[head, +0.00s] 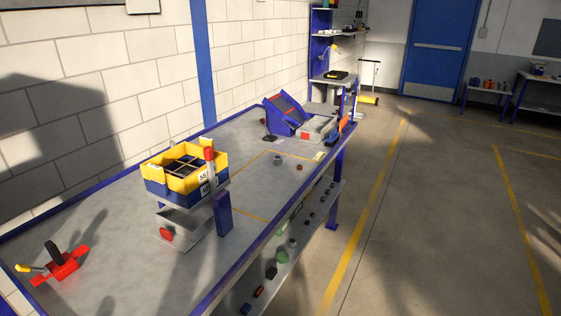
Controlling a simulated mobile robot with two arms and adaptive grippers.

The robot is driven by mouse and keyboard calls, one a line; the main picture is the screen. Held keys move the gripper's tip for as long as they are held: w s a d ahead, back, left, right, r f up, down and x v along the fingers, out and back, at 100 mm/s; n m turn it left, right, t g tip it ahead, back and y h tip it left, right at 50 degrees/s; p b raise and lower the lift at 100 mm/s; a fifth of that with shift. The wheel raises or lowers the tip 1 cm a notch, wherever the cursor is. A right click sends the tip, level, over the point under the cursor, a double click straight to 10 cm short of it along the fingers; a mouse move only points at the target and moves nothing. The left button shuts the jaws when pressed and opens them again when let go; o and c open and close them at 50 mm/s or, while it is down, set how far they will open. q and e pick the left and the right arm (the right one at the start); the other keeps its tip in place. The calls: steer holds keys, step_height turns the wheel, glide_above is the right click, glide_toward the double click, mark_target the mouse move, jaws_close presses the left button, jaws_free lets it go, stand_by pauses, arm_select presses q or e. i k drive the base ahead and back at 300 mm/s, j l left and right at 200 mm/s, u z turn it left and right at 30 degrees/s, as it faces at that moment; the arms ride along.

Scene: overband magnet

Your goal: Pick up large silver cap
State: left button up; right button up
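A small grey, round object (277,159) stands on the workbench (115,235), inside the yellow-marked area. It looks like the large silver cap, but it is too small here to be sure. A small brown piece lies just right of it. Neither of my grippers shows in the head view.
A blue sloped machine (285,112) stands at the far end. A red tool (62,266) lies front left. Several small parts lie on the lower shelf (322,211). Floor at right is clear.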

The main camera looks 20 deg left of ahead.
mark_target(278, 160)
steer(key=u, duration=1.5)
steer(key=i+l+u, duration=0.15)
steer(key=l+u, duration=0.25)
steer(key=i+l+u, duration=0.1)
steer(key=l+u, duration=0.3)
steer(key=j, duration=0.15)
